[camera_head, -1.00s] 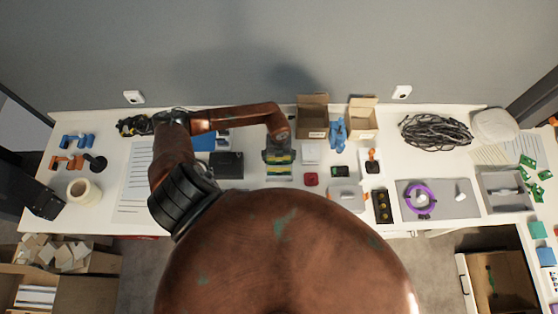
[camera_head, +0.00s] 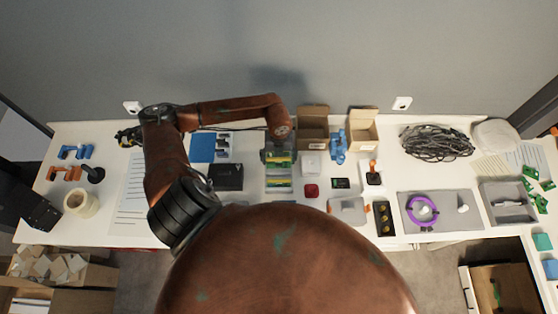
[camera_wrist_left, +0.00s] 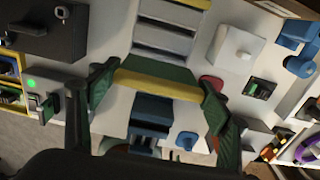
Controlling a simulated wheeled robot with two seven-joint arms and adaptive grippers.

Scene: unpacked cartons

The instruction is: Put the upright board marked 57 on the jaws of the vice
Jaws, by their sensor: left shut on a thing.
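My left gripper (camera_head: 279,156) is over the middle of the bench, at the far end of a pale slotted rack (camera_head: 279,190). In the left wrist view its two fingers (camera_wrist_left: 158,92) are shut on the ends of a green board (camera_wrist_left: 159,84) with a yellow edge. The slotted rack (camera_wrist_left: 166,42) shows just beyond this board. A dark blue block (camera_wrist_left: 152,110), which looks like the vice, lies below and nearer than the board; they look apart. I cannot read the number 57. My right gripper is out of view.
A black box (camera_head: 226,177) stands left of the rack. A blue object (camera_head: 338,146) and open cartons (camera_head: 313,130) are behind. My own body hides the near bench edge.

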